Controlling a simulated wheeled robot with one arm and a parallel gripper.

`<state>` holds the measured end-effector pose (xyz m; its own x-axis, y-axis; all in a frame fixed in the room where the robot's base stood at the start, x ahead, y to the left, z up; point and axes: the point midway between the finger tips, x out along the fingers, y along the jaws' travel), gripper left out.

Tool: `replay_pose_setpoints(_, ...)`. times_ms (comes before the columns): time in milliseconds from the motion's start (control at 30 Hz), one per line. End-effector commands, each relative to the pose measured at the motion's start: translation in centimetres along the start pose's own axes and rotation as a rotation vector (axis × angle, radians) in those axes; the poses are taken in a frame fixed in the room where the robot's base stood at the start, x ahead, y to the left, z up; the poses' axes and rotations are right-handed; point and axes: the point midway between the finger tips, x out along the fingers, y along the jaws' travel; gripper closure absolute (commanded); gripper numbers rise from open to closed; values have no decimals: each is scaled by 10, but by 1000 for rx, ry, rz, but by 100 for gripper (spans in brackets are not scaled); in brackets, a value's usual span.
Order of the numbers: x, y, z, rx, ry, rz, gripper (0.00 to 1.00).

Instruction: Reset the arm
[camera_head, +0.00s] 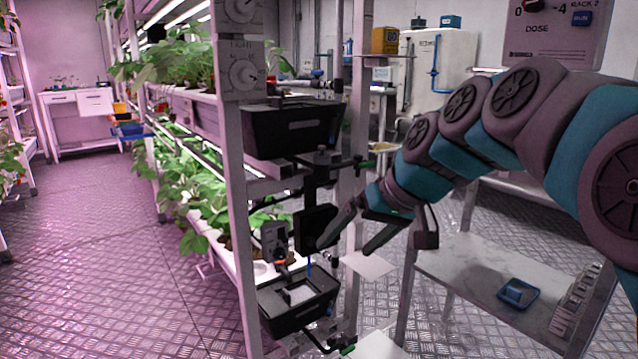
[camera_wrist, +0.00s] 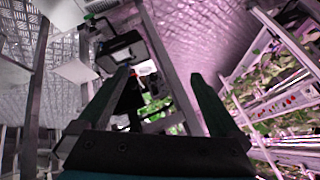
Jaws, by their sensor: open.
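My arm reaches in from the right side of the head view. My gripper (camera_head: 345,232) is at its end, near the front of the berry rack, with its two fingers spread apart. The wrist view also shows my gripper (camera_wrist: 160,78) with its fingers wide apart and nothing between them. In the head view the fingers lie close to a black box-like device (camera_head: 316,230) on the rack's post; I cannot tell whether they touch it. A lower black bin (camera_head: 298,305) with pale contents sits below the fingers.
An upper black bin (camera_head: 292,130) and dial panels (camera_head: 240,72) are on the rack post (camera_head: 232,190). Leafy plants (camera_head: 200,215) fill the rack shelves. A side table (camera_head: 470,275) with a blue tray (camera_head: 518,292) stands at right. The left aisle floor (camera_head: 110,240) is clear.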

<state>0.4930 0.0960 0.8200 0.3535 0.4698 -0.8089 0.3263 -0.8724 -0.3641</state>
Motion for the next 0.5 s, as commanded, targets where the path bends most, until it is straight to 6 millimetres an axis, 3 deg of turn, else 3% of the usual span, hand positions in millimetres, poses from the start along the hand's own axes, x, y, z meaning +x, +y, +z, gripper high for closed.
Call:
replay_pose_setpoints(33, 8, 2, 29, 19, -52, 27, 0)
replay_pose_setpoints(200, 32, 17, 131, 97, -228, 134, 0)
replay_pose_setpoints(500, 38, 53, 305, 229, -491, 341, 0)
